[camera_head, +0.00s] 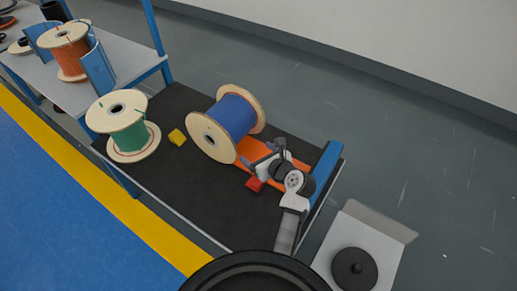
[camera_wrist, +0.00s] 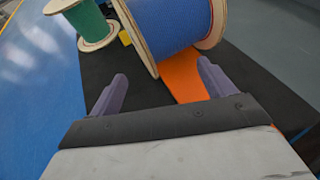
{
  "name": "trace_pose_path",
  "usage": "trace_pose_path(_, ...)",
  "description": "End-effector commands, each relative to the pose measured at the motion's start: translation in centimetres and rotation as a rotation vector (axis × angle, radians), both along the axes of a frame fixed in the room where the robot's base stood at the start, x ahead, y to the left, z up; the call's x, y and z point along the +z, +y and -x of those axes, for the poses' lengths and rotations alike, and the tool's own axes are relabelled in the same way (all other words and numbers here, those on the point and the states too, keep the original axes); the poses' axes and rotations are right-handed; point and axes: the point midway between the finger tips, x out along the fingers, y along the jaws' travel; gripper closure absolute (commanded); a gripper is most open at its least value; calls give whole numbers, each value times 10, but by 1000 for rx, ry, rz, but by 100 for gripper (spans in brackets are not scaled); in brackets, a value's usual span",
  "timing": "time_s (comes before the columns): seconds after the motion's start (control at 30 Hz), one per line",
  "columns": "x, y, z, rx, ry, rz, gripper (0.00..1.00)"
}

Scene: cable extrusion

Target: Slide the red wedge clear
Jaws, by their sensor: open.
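The red wedge (camera_head: 255,184) is a small block on the black table top (camera_head: 185,190), just below my gripper in the head view. I cannot make it out in the wrist view. A large spool of blue cable with wooden flanges (camera_head: 232,115) lies on its side, and it fills the top of the wrist view (camera_wrist: 170,22). My gripper (camera_head: 258,153) is open, its two fingers apart and facing the spool, with nothing between them in the wrist view (camera_wrist: 160,86). An orange flat piece (camera_wrist: 183,77) runs beside the spool under my right finger.
A small yellow block (camera_head: 177,137) sits left of the blue spool. A green spool (camera_head: 129,136) stands upright at the table's left end. A blue upright panel (camera_head: 326,165) edges the right end. Another table (camera_head: 125,67) holds an orange spool (camera_head: 70,50). The table's front middle is clear.

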Motion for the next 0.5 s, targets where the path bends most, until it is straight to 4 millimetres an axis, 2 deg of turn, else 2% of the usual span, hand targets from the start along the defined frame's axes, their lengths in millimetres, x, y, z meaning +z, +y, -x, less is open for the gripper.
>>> trace_pose_path(0.03,8,0,-1,0,-4,1,18)
trace_pose_path(0.2,19,0,0,0,-1,-1,18)
trace_pose_path(0.5,20,0,0,0,-1,-1,18)
